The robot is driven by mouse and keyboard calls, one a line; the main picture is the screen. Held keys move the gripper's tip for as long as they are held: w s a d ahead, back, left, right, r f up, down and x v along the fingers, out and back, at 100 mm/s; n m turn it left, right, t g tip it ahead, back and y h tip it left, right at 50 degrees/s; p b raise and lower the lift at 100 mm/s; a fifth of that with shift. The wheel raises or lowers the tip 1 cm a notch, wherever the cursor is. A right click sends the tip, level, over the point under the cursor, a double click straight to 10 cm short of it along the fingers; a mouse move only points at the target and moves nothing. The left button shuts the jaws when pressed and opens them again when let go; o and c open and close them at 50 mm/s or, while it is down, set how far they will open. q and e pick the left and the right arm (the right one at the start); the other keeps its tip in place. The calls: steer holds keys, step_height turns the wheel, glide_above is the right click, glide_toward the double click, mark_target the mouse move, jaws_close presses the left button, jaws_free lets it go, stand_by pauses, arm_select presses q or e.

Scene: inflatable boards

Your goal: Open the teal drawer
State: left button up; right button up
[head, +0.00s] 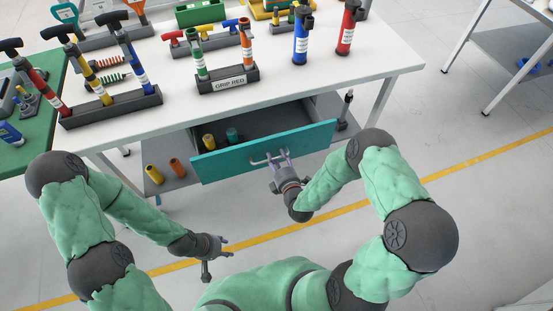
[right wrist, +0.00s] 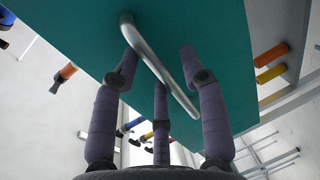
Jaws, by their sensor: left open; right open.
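The teal drawer (head: 235,153) is under the white table and stands pulled out, with its grey inside and a few small cylinders in it showing. Its silver bar handle (head: 268,158) is on the front panel. My right gripper (head: 280,163) is at the handle. In the right wrist view the teal front (right wrist: 215,50) fills the upper part, and the handle (right wrist: 158,66) runs between the spread fingers of my right gripper (right wrist: 160,75). I cannot tell whether any finger touches it. My left gripper (head: 218,258) is open and empty, low above the floor, away from the drawer.
The white table (head: 380,62) holds pump-like tools in racks and a labelled grey stand (head: 228,82). A green table (head: 40,130) is at the left. A lower shelf (head: 160,182) with cylinders is under the drawer. The floor in front is clear.

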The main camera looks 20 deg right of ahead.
arm_select(q)
steer(key=shift+f, duration=0.1)
arm_select(e)
steer(key=shift+w, duration=0.4)
